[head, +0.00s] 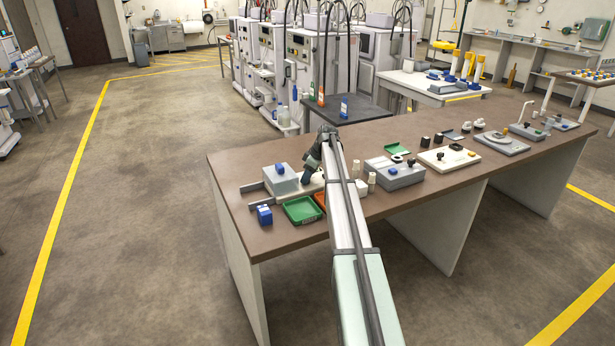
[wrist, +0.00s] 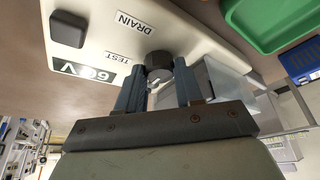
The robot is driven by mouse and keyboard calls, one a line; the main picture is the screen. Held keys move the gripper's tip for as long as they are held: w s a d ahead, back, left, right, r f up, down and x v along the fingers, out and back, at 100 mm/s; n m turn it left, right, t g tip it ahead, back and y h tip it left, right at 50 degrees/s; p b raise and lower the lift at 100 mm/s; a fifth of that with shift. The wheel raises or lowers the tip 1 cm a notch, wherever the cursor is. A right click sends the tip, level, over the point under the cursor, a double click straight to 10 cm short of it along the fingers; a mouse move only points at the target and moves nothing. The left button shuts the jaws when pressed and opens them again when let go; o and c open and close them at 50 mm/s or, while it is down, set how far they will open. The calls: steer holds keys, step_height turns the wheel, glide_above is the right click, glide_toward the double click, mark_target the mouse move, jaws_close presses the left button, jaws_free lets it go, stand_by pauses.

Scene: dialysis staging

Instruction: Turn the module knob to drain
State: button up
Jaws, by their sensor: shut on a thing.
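The module is a cream panel (wrist: 100,30) in the wrist view, with a black square button, a DRAIN label (wrist: 135,22), a TEST label (wrist: 116,58) and a green-and-white plate. Its dark round module knob (wrist: 158,62) sits beside the labels, at the panel's edge in the picture. My gripper (wrist: 160,72) has one finger on each side of the knob and is shut on it. A pale mark shows low on the knob; where it points is hard to tell. In the head view my arm hides most of the module, and my gripper (head: 318,155) is small there.
On the brown table (head: 232,200), a green tray (head: 303,210), a blue block (head: 264,215) and a grey box (head: 282,180) stand close left of my arm. More devices, including a grey box unit (head: 395,173), line the table rightward.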

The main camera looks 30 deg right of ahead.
steer(key=shift+s, duration=0.1)
steer(key=m+h, duration=0.1)
steer(key=m, duration=0.2)
steer(key=m+t+h, duration=0.1)
steer(key=m, duration=0.2)
steer(key=shift+a, duration=0.2)
steer(key=m+h, duration=0.2)
steer(key=m, duration=0.3)
steer(key=shift+a, duration=0.1)
steer(key=shift+m, duration=0.3)
steer(key=o, duration=1)
steer(key=shift+o, duration=0.2)
steer(key=shift+a, duration=0.1)
